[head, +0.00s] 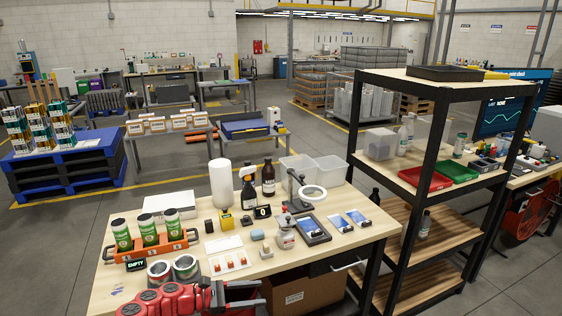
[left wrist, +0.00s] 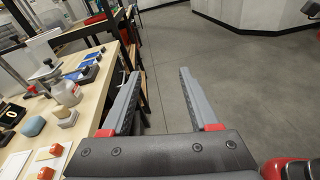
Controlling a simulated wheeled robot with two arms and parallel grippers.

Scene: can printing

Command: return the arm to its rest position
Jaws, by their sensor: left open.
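My left gripper (head: 262,292) is low in the head view, at the near edge of the workbench (head: 345,245). My red left forearm lies across the bottom of the picture. In the left wrist view the left gripper (left wrist: 157,76) has its two grey fingers spread apart. Nothing is between them; grey floor shows through the gap. The bench and its small items lie to the left of the fingers in that view. My right gripper is in neither view.
On the bench, an orange rack (head: 150,247) holds three green-labelled cans, with two open tins (head: 186,268) in front. A white cylinder (head: 221,184), dark bottles (head: 268,179) and a ring stand (head: 312,193) stand farther back. Black shelving (head: 440,78) rises right. Floor (left wrist: 225,85) is open beyond the fingers.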

